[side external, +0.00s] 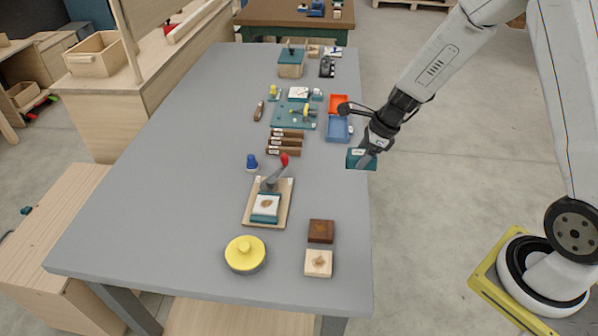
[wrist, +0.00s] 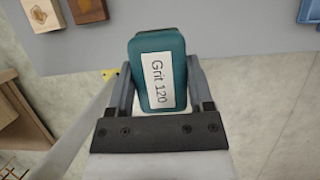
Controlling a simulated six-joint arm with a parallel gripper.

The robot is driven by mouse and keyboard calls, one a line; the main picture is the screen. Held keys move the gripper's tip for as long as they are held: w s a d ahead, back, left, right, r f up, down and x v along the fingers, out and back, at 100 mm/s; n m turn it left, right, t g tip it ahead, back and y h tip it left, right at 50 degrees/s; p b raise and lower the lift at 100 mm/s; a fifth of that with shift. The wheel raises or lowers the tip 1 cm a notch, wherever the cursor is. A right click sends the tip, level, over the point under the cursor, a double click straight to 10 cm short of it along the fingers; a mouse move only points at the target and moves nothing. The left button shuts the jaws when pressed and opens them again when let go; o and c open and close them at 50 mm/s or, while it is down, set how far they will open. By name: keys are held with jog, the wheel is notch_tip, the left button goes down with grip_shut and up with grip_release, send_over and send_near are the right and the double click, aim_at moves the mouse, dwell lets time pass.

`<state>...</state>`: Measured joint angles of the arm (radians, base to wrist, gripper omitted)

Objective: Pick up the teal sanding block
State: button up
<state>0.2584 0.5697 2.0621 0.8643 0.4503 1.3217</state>
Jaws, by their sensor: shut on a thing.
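The teal sanding block (wrist: 160,72) is between the two fingers of my gripper (wrist: 158,85) in the wrist view. It has a white label reading "Grit 120". My gripper is shut on it. In the side external view the teal sanding block (side external: 361,159) hangs from my gripper (side external: 365,151) at the right edge of the grey table (side external: 190,130). It looks raised above the table, partly out past the edge.
A blue tray (side external: 338,130) and an orange tray (side external: 338,104) lie on the table, left of my gripper. A toggle clamp on a wooden board (side external: 284,205), dark and light wooden blocks (side external: 320,231), and a yellow-lidded round container (side external: 245,254) stand nearer the front. The table's left side is clear.

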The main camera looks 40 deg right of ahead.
jog(key=shift+s+r, duration=0.15)
jog(key=shift+s, duration=0.25)
jog(key=o, duration=0.6)
jog(key=c, duration=0.4)
jog(key=shift+w+a, duration=0.5)
jog(key=shift+a, duration=0.05)
jog(key=w+a, duration=0.3)
jog(key=a, duration=0.4)
jog(key=w+a+f, duration=0.1)
jog(key=w+a, duration=0.2)
jog(key=a, duration=0.4)
jog(key=w+a+f, duration=0.1)
jog(key=w+a, duration=0.2)
jog(key=a, duration=0.4)
jog(key=shift+w+a, duration=0.2)
jog(key=shift+w, duration=0.2)
